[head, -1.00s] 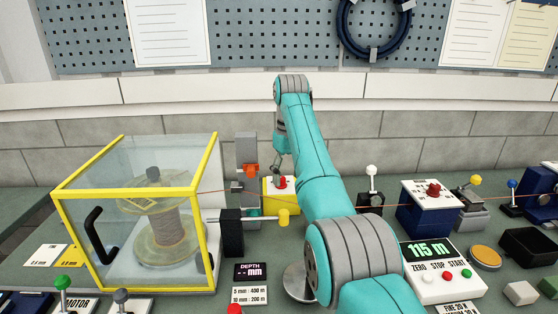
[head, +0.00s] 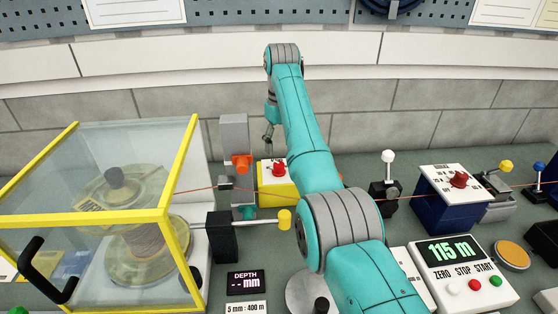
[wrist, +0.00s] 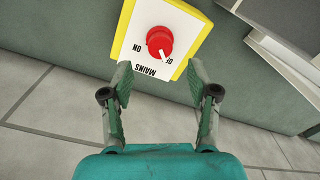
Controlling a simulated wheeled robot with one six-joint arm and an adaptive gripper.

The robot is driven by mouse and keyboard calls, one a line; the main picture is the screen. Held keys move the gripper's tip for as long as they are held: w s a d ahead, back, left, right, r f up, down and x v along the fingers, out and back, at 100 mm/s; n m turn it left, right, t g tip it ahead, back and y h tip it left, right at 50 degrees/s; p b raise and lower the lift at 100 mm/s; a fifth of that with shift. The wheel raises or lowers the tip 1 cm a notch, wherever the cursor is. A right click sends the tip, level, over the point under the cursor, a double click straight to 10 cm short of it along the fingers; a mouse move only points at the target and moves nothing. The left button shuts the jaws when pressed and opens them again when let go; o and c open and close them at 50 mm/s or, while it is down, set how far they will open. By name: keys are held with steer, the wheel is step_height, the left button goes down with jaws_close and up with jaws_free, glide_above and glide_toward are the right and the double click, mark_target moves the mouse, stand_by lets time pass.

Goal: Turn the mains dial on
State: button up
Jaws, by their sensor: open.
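The mains dial is a red knob (wrist: 160,41) with a white pointer, on the white face of a yellow box (wrist: 122,30). Its ON and MAINS labels appear upside down in the wrist view, and the pointer is turned to the partly covered OFF label. In the head view the red knob (head: 278,170) tops the yellow box (head: 272,199) behind my arm. My gripper (wrist: 159,72) is open and empty, its fingertips either side of the box's near edge in the picture, apart from the knob. In the head view my gripper (head: 268,136) hangs above the box.
A glass case with yellow frame (head: 180,210) holds a spool at left. A grey post with an orange part (head: 240,162) stands close left of the mains box. A white-knobbed lever (head: 388,157) and a blue box with a red dial (head: 459,180) are to the right.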

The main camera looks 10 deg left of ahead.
mark_target(279, 164)
step_height(279, 164, down, 6)
steer(key=shift+f, duration=0.25)
steer(key=shift+s, duration=0.1)
steer(key=shift+c, duration=0.3)
jaws_close()
